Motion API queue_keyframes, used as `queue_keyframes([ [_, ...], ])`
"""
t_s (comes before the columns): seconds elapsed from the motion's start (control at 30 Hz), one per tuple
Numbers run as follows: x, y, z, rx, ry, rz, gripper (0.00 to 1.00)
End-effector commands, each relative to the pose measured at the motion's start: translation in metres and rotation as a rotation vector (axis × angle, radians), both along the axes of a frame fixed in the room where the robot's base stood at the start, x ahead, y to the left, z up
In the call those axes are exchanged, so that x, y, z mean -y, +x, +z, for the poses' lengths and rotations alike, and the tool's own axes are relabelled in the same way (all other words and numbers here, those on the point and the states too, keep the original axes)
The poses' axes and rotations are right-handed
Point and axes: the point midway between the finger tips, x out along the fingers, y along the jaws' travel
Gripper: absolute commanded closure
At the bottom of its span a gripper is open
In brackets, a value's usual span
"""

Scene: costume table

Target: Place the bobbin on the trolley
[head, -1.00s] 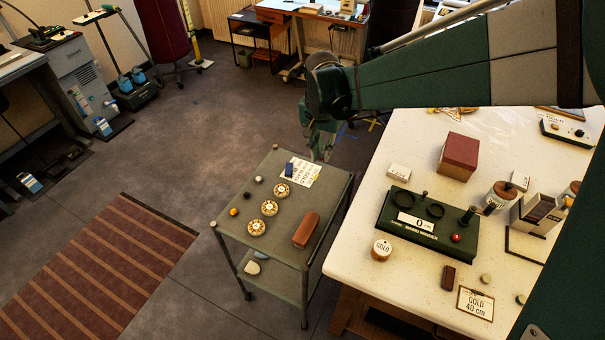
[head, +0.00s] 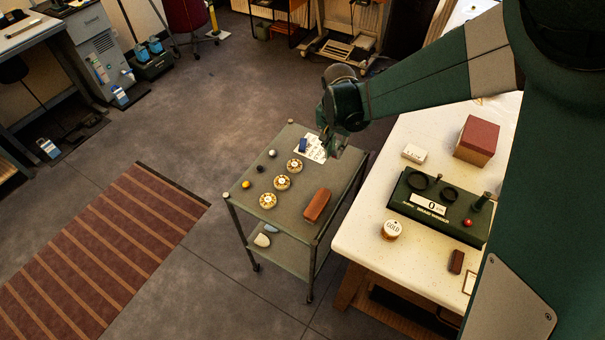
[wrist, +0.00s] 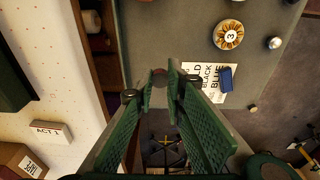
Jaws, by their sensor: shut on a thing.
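The trolley (head: 337,180) stands left of the white table, and its grey top also fills the upper middle of the wrist view (wrist: 160,35). My gripper (head: 336,151) is over the trolley's back right part in the head view. In the wrist view my gripper (wrist: 160,74) is shut on a small reddish-brown round thing (wrist: 160,71) at the fingertips. This may be the bobbin, but the fingers hide most of it. I cannot tell whether it touches the trolley. A lettered card (head: 311,153) with a blue piece (head: 303,144) lies beside the gripper.
Numbered discs (head: 282,182), small balls (head: 246,184) and a brown block (head: 317,205) occupy the trolley top. The table (head: 370,262) is close on the right, with a green winder (head: 420,222), a GOLD spool (head: 391,230) and a red box (head: 477,141). The trolley's right strip looks bare.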

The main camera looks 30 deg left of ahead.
Motion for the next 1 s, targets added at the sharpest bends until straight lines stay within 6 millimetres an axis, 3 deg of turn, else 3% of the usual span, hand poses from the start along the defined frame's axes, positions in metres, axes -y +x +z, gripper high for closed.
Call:
queue_keyframes([
  [0.17, 0.000, 0.000, -0.008, 0.000, 0.000, 0.000, 0.92],
  [0.6, 0.000, 0.000, -0.059, 0.000, 0.000, 0.000, 0.92],
  [1.0, 0.000, 0.000, -0.063, 0.000, 0.000, 0.000, 0.92],
])
